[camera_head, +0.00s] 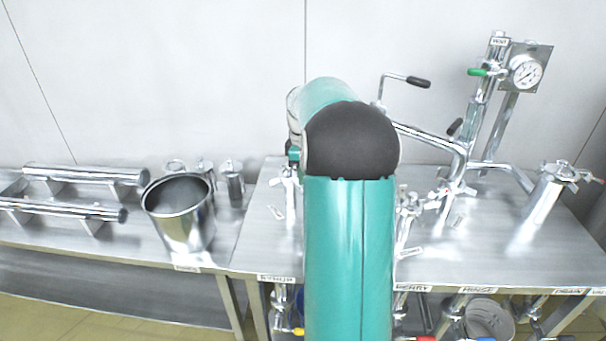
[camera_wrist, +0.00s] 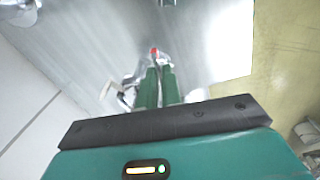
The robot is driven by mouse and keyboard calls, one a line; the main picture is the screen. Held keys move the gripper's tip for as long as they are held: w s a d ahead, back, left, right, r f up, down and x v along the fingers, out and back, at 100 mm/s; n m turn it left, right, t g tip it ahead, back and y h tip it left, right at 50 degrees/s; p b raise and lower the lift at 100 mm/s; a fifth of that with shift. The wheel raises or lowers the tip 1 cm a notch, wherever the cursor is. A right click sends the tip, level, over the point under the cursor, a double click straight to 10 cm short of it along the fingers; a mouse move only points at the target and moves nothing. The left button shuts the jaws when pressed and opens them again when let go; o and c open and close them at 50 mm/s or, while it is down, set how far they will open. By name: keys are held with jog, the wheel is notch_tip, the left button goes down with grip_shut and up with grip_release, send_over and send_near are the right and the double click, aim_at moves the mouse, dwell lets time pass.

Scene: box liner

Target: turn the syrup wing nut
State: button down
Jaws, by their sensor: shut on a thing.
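My gripper (camera_wrist: 160,70) shows in the wrist view, with two green fingers close together, shut on the syrup wing nut. The nut is mostly hidden between the fingertips. Shiny metal of its fitting and a small red tip (camera_wrist: 154,51) show just beyond them. In the camera_head view my teal arm hides most of the gripper. A metal fitting (camera_head: 290,198) stands on the table at the left of my arm, above a front-edge label (camera_head: 276,279) that seems to read SYRUP.
A steel pot (camera_head: 180,215) and metal rollers (camera_head: 75,195) are on the left table. Right of my arm stand pipes, a pressure gauge (camera_head: 527,72), a green-handled valve (camera_head: 478,72) and a tilted metal cylinder (camera_head: 541,200). Bare steel tabletop (camera_head: 500,265) lies at the right front.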

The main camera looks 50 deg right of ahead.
jog(key=m, duration=0.4)
jog(key=shift+r+m, duration=0.1)
jog(key=shift+m, duration=2.1)
jog(key=c, duration=1.6)
grip_release()
notch_tip(320, 180, up, 14)
jog(key=shift+f, duration=0.15)
